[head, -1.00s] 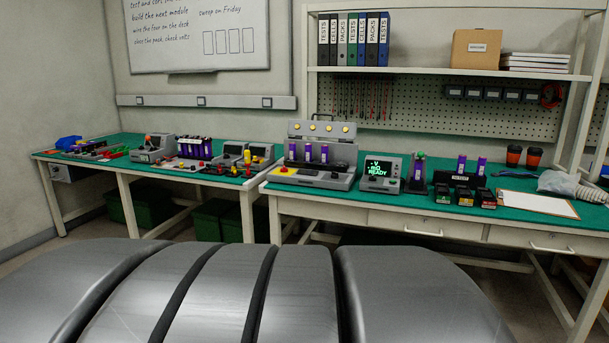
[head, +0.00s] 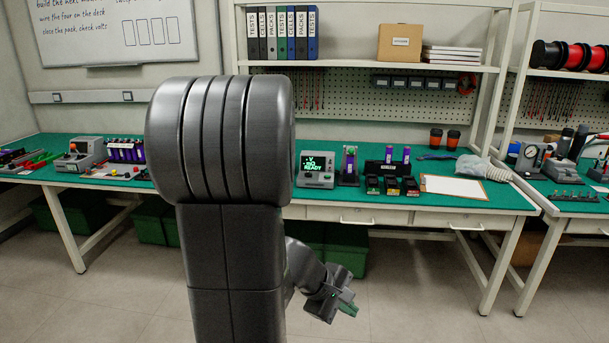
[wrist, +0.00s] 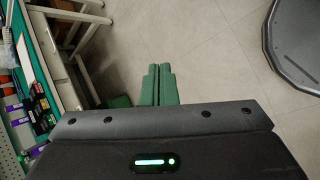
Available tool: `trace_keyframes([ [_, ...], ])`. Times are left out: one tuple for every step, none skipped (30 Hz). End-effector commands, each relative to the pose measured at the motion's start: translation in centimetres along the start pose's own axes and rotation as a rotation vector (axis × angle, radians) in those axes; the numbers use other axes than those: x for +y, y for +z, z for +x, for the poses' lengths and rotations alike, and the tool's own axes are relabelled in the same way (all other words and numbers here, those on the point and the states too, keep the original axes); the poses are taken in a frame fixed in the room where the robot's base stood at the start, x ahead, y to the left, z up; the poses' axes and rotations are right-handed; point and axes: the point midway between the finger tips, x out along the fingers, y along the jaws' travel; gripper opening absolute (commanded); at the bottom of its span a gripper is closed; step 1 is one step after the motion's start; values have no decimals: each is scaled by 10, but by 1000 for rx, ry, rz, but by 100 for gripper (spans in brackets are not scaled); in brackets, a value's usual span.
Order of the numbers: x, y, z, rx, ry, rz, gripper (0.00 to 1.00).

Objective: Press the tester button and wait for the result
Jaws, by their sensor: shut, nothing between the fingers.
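The tester is a grey box (head: 316,180) on the green bench top. Its dark screen (head: 317,164) shows green text that includes READY. The tester's button is too small to tell apart. My gripper (head: 347,308) hangs in front of the bench, below the top and well away from the tester. In the wrist view its green fingers (wrist: 158,70) are together and empty, over the floor.
A black rack with purple cells (head: 406,155) and several dark blocks (head: 391,186) lie right of the tester, then a clipboard (head: 453,187). Two cups (head: 453,139) stand behind. My arm hides the bench left of the tester. The floor (head: 420,290) in front is clear.

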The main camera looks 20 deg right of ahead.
Motion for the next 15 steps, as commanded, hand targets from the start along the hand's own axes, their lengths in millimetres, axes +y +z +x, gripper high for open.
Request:
trace_keyframes([
  [27, -1, -13, -2, 34, -56, 0],
  [38, -6, -15, 0, 57, -91, 0],
  [50, -12, -16, 5, 85, -136, 0],
  [59, -17, -18, 9, 106, -168, 0],
  [67, -21, -18, 12, 122, -197, 0],
  [75, -26, -18, 18, 142, -235, 0],
  [80, -30, -19, 23, 156, -260, 0],
  [85, -34, -19, 27, 168, -283, 0],
  [90, -38, -19, 31, 182, -309, 0],
  [92, -41, -18, 35, 189, -326, 0],
  [94, -44, -18, 38, 195, -340, 0],
  [97, -46, -18, 42, 203, -355, 0],
  [98, -48, -17, 44, 208, -364, 0],
  [99, -49, -17, 45, 211, -370, 0],
  [99, -50, -16, 46, 213, -376, 0],
])
